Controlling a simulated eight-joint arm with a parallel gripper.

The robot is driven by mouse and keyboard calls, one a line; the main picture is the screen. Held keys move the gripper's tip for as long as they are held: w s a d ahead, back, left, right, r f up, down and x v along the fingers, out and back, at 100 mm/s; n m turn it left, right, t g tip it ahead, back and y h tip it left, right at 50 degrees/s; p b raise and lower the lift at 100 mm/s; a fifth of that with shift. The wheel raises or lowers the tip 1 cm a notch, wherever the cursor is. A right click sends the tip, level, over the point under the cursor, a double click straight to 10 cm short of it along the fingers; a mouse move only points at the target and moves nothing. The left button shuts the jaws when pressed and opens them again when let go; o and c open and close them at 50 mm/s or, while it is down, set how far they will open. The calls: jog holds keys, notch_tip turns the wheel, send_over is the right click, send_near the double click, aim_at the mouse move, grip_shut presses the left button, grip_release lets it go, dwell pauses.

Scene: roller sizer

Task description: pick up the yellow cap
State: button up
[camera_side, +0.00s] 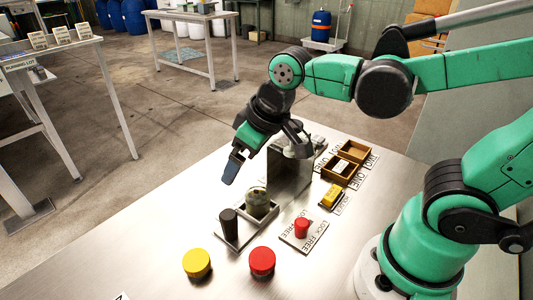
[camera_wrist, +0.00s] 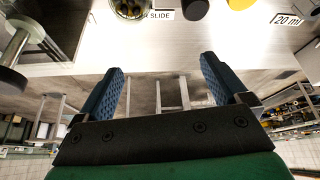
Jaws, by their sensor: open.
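A round yellow cap (camera_side: 197,263) stands upright on the metal bench, near its front-left part in the side view. A yellow piece (camera_wrist: 241,4), likely the same cap, is cut off by the top edge of the wrist view. My gripper (camera_side: 234,168) is high above the bench, up and to the right of the cap in the side view. In the wrist view, its two blue ridged fingers (camera_wrist: 162,66) are wide apart with nothing between them. The gripper is well clear of the cap.
A red cap (camera_side: 262,261) stands right of the yellow one. Behind are a black cylinder (camera_side: 229,225), a grey-green round part (camera_side: 257,202), a small red knob (camera_side: 301,228) on a label, a yellow block (camera_side: 331,196), wooden trays (camera_side: 354,151) and an upright metal box (camera_side: 290,178).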

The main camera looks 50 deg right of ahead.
aim_at(196, 259)
jog(key=a, duration=0.2)
jog(key=a+f+n+g, duration=0.1)
jog(key=a, duration=0.1)
jog(key=w+a+n+g, duration=0.1)
jog(key=shift+a+f, duration=0.4)
jog(key=a+f+n+g, duration=0.1)
jog(key=a, duration=0.1)
jog(key=a+f+n+g, duration=0.1)
jog(key=a, duration=0.1)
jog(key=a+f+n, duration=0.1)
jog(key=a+f, duration=0.1)
jog(key=shift+s+a+g+h, duration=0.3)
jog(key=shift+s+g, duration=0.1)
jog(key=shift+a+f, duration=0.15)
jog(key=shift+f, duration=2.85)
jog(key=c, duration=1.3)
jog(key=shift+r, duration=0.1)
